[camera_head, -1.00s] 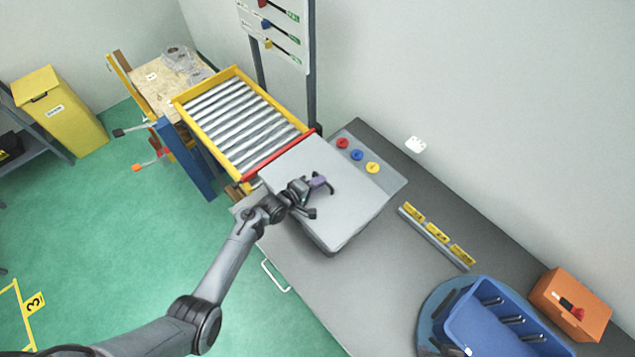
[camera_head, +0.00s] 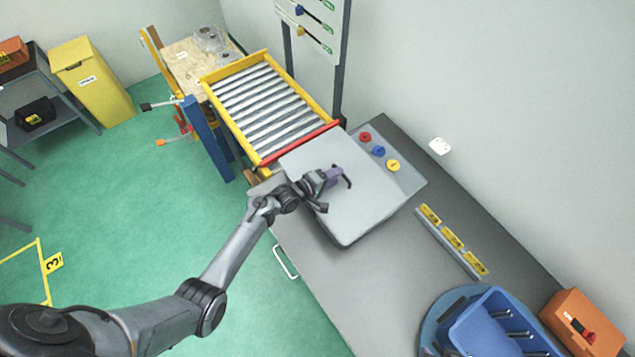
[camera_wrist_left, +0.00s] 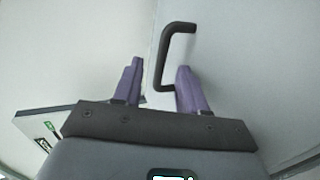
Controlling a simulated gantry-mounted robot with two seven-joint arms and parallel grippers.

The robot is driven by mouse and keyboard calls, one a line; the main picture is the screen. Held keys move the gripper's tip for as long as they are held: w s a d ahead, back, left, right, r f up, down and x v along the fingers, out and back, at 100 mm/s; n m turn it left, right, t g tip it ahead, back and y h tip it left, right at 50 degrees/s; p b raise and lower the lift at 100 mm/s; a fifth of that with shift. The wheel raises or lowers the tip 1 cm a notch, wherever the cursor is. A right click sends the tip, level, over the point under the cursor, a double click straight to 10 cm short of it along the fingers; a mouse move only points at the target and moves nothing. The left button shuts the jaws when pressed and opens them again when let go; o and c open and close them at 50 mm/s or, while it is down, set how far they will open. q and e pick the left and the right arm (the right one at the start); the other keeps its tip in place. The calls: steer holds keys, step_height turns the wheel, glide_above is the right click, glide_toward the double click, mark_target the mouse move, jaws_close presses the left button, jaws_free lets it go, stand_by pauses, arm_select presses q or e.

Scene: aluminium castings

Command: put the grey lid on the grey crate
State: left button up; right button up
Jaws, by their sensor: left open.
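The grey lid (camera_head: 350,212) is a flat, light plate with a dark bar handle (camera_wrist_left: 164,55). It appears to lie flat over the grey crate (camera_head: 322,229), of which only a narrow darker side shows below the lid's near edge. My left gripper (camera_head: 337,181) is at the handle over the lid's middle. In the left wrist view its purple fingers (camera_wrist_left: 160,80) are apart, with the handle's near end between them, closer to the right finger. I cannot tell whether a finger touches the handle. My right gripper is not in view.
A yellow-framed roller conveyor (camera_head: 265,108) with a red end bar adjoins the crate's far-left side. A panel with red, blue and yellow buttons (camera_head: 378,151) lies behind the crate. A blue bin (camera_head: 470,325) and an orange box (camera_head: 570,310) are at right.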

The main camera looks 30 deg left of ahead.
arm_select(q)
steer(key=v, duration=0.8)
steer(key=shift+f, duration=0.1)
steer(key=shift+s+a+r, duration=0.25)
steer(key=shift+s+r, duration=0.05)
steer(key=shift+s, duration=0.2)
